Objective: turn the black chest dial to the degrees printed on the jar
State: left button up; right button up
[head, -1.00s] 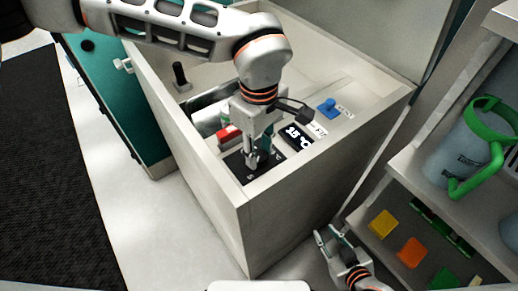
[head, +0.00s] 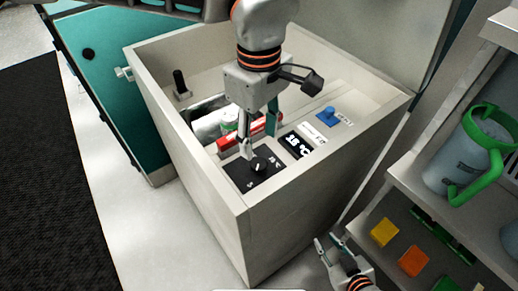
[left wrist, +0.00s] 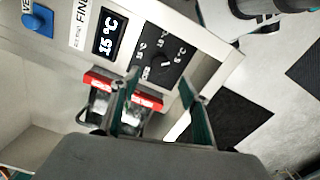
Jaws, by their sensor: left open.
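The black dial (head: 258,165) with a white pointer mark sits on a black plate on the chest (head: 238,217); it also shows in the left wrist view (left wrist: 166,62). The chest display (head: 297,145) reads 15 °C in the left wrist view (left wrist: 108,37). My left gripper (head: 258,138) is open above and behind the dial, apparently holding nothing. A clear container with green handle (head: 460,165) stands on the right shelf; its print is too small to read. My right gripper (head: 328,241) is open and empty, low beside the chest.
A red bar (head: 236,139) and a pale cylinder with green (head: 212,124) lie in the chest's opening. A blue knob (head: 327,116) and black upright handle (head: 180,82) stand on the chest. Yellow (head: 384,232) and orange (head: 412,257) blocks are on the lower shelf.

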pick_arm(q)
jog(key=shift+r, duration=2.15)
